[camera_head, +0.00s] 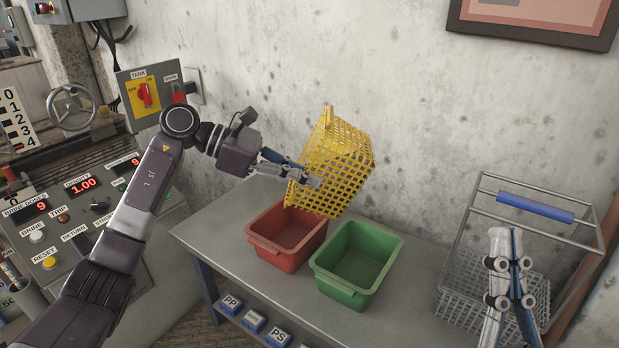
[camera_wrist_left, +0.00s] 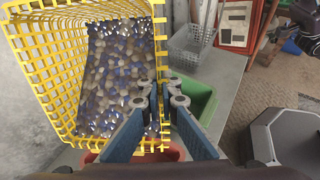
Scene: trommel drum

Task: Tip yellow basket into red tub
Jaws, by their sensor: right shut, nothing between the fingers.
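The yellow basket (camera_head: 345,160) hangs tilted in the air above the back of the red tub (camera_head: 280,262) and the green tub (camera_head: 345,288). In the left wrist view the basket (camera_wrist_left: 35,75) holds a mass of small blue, white and brown pieces (camera_wrist_left: 118,72). My left gripper (camera_head: 312,181) is shut on the basket's rim. Its fingers (camera_wrist_left: 160,95) show against the rim in the wrist view. The red tub looks empty in the head view, and only its edge shows in the wrist view (camera_wrist_left: 165,153). My right gripper (camera_head: 505,240) is shut and empty at the right.
The tubs stand side by side on a grey metal table (camera_head: 215,222). A wire basket with a blue handle (camera_head: 535,207) stands at the table's right, behind my right gripper. A control panel (camera_head: 75,215) is at the left. The concrete wall is close behind the yellow basket.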

